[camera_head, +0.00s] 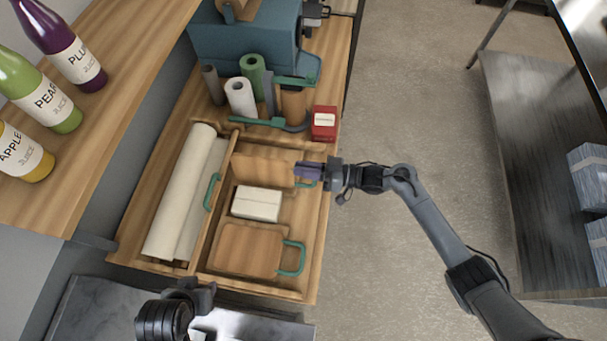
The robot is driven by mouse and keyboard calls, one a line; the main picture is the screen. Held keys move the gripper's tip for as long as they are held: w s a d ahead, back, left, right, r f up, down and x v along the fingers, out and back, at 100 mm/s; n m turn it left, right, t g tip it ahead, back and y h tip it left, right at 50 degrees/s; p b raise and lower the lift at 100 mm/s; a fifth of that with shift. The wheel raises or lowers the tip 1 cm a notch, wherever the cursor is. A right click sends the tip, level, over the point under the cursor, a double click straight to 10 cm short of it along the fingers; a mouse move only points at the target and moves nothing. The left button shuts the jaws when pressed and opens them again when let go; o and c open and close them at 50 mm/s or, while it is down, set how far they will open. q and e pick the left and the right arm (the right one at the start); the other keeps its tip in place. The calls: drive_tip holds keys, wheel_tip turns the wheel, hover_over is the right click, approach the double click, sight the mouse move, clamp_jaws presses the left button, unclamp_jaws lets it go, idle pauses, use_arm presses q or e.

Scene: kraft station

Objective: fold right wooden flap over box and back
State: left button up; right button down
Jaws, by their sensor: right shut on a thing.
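A white box (256,203) lies in the wooden station between two wooden flaps. The far flap (262,168) is tilted up on the far side of the box, with its green handle (307,184) at its right end. My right gripper (308,170) is shut at that handle, which its fingers partly hide. The near flap (245,250) lies flat on the near side of the box, its green handle (294,258) free. My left gripper (195,295) is low in the picture, in front of the station; its fingers are not clear.
Paper rolls (183,195) lie in the left compartment. A red box (324,123) stands at the back right, beside upright rolls (241,98) and a blue machine (243,43). Juice bottles (46,103) stand on a shelf at left. Open floor lies to the right.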

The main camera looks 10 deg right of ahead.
drive_tip(key=shift+w+f+m, duration=0.15)
drive_tip(key=shift+w+m, duration=0.1)
drive_tip(key=shift+m, duration=0.05)
drive_tip(key=shift+w+d+f+b, duration=0.1)
drive_tip(key=shift+w+d+b, duration=0.15)
drive_tip(key=shift+w+b, duration=0.25)
drive_tip(key=c, duration=1.1)
unclamp_jaws()
drive_tip(key=shift+d, duration=0.1)
drive_tip(key=shift+b+v, duration=0.7)
drive_tip(key=shift+v, duration=4.65)
